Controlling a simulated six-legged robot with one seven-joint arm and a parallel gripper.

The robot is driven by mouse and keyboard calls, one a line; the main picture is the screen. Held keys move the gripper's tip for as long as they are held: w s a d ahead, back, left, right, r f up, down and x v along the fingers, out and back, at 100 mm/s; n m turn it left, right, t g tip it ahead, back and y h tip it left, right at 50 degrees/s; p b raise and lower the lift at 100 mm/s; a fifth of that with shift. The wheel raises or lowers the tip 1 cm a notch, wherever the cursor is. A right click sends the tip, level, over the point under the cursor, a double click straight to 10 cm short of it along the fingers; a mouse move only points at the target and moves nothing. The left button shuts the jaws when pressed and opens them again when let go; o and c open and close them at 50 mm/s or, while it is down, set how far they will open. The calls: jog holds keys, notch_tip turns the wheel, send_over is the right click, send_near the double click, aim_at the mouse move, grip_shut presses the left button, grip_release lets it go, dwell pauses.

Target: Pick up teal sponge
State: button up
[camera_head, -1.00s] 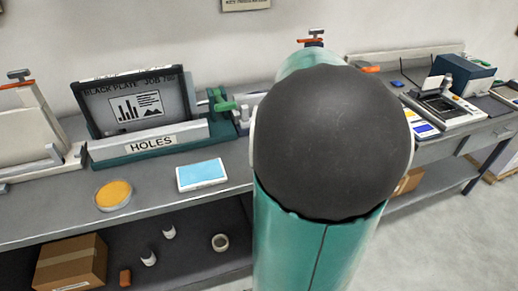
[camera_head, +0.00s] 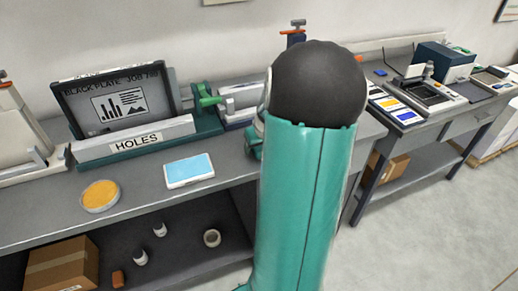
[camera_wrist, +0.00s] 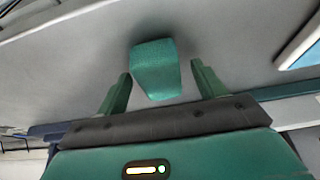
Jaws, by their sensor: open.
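The teal sponge (camera_wrist: 155,72) is a small block on the grey tabletop in the wrist view. My gripper (camera_wrist: 160,70) is open, with one green finger on each side of the sponge. The sponge's near part appears between the fingers and its far part reaches past their tips. A gap shows on both sides, so neither finger seems to touch it. In the head view my arm covers the middle of the scene, and both the sponge and my gripper are hidden.
A blue pad with a white rim (camera_head: 189,170) lies on the workbench (camera_head: 60,215), left of my arm; a blue pad's corner shows in the wrist view (camera_wrist: 300,45). A round orange dish (camera_head: 100,195) is further left. The HOLES frame (camera_head: 115,100) stands behind.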

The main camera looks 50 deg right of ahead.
jog(key=c, duration=1.1)
jog(key=shift+o, duration=0.2)
jog(key=shift+r, duration=0.1)
jog(key=shift+r, duration=0.55)
notch_tip(320, 180, up, 2)
jog(key=shift+w+a+r, duration=0.1)
jog(key=shift+a+r, duration=0.05)
jog(key=shift+r, duration=0.1)
jog(key=w+a+r, duration=0.5)
jog(key=a+r, duration=0.4)
jog(key=a, duration=0.3)
jog(key=shift+a+r, duration=0.15)
jog(key=shift+a, duration=0.2)
